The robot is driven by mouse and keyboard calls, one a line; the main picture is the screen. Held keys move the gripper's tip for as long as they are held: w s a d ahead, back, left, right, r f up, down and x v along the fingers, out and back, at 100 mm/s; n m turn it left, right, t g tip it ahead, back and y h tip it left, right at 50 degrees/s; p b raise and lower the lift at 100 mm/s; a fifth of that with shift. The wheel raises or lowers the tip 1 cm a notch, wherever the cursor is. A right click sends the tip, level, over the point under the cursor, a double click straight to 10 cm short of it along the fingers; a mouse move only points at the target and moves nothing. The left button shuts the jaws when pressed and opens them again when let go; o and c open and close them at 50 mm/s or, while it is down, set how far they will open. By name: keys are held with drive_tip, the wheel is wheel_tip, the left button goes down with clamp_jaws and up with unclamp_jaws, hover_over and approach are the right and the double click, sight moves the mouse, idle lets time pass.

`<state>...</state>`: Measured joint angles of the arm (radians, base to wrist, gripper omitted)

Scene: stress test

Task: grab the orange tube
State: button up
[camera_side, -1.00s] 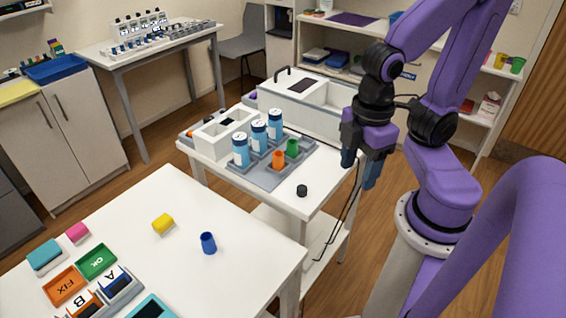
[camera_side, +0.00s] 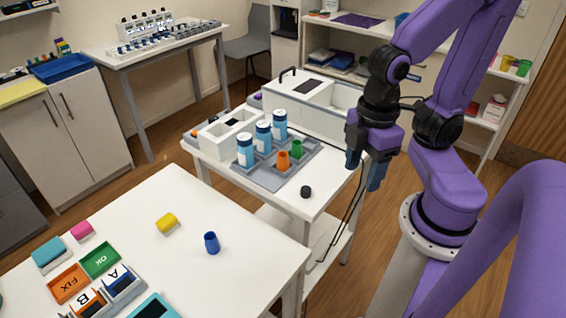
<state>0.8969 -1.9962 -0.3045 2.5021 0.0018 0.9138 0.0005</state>
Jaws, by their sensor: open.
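The orange tube (camera_side: 283,161) is a short cup-like piece standing upright in a grey tray (camera_side: 262,180) on the white cart. A green tube (camera_side: 297,148) stands just behind it to the right. Several blue bottles with white caps (camera_side: 263,136) stand in the same tray, behind and to the left. My gripper (camera_side: 364,172) hangs to the right of the tray, by the cart's right edge, with its blue fingers pointing down. The fingers are apart and nothing is between them. It is not touching the orange tube.
A small black cap (camera_side: 306,192) lies on the cart in front of the tray. A white box with openings (camera_side: 230,133) and a larger white machine (camera_side: 315,99) stand behind. The front table (camera_side: 170,270) holds a blue cup (camera_side: 212,243) and a yellow block (camera_side: 167,223).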

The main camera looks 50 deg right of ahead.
drive_tip(key=shift+o, duration=0.4)
drive_tip(key=w+r+n, duration=0.3)
drive_tip(key=w, duration=1)
drive_tip(key=n, duration=0.2)
hover_over(283, 155)
wheel_tip(283, 155, down, 11)
drive_tip(key=shift+s+a+f, duration=0.1)
drive_tip(key=shift+a+f, duration=0.05)
drive_tip(key=shift+f, duration=0.75)
drive_tip(key=shift+s+a+f, duration=0.15)
drive_tip(key=shift+a+f, duration=0.05)
drive_tip(key=shift+f, duration=0.7)
drive_tip(key=shift+s+a+f, duration=0.1)
drive_tip(key=shift+a+f, duration=0.05)
drive_tip(key=shift+f, duration=0.75)
